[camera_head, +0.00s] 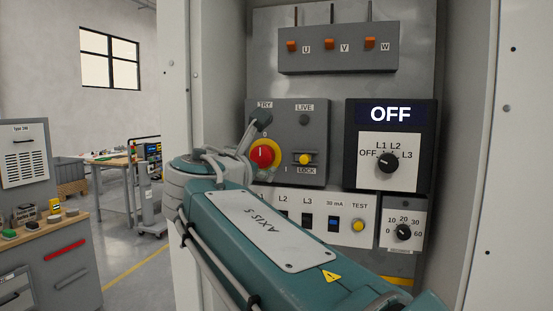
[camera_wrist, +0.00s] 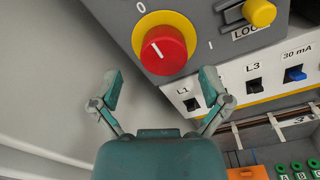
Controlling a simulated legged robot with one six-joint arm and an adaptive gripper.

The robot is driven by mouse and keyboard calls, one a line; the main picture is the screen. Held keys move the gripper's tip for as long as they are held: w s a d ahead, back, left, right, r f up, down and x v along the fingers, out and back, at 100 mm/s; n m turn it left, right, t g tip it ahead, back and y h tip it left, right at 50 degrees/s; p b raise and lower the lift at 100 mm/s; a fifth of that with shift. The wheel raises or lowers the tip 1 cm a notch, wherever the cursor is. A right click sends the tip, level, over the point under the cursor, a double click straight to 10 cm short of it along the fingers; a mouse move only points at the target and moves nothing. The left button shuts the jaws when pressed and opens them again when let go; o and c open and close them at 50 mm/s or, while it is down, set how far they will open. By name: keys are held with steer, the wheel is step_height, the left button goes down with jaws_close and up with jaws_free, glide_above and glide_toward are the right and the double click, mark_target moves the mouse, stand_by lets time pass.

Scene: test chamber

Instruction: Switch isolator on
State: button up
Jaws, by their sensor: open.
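The isolator is a red round knob (camera_head: 263,154) on a yellow ring, on a grey panel inside the cabinet. It also shows in the wrist view, as the red knob (camera_wrist: 172,52) at the top centre. Its white mark points toward the 0 label; the I label lies to the side. My gripper (camera_wrist: 160,88) is open and empty, its two fingers spread just below the knob in the wrist picture, apart from it. In the head view, my arm hides part of the panel around the knob.
A yellow lock knob (camera_head: 305,159) sits right of the isolator, below a dark LIVE lamp (camera_head: 304,119). A display (camera_head: 390,114) reads OFF above a rotary selector (camera_head: 388,162). Breaker switches (camera_wrist: 254,86) line the strip below. The cabinet's side wall (camera_wrist: 45,80) is close on the left.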

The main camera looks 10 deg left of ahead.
mark_target(261, 159)
steer(key=shift+w+d, duration=0.1)
steer(key=shift+w, duration=1.1)
steer(key=shift+w+d, duration=0.3)
steer(key=shift+d, duration=0.1)
steer(key=shift+a, duration=0.25)
steer(key=c, duration=1.1)
steer(key=shift+s, duration=0.1)
steer(key=shift+c, duration=0.2)
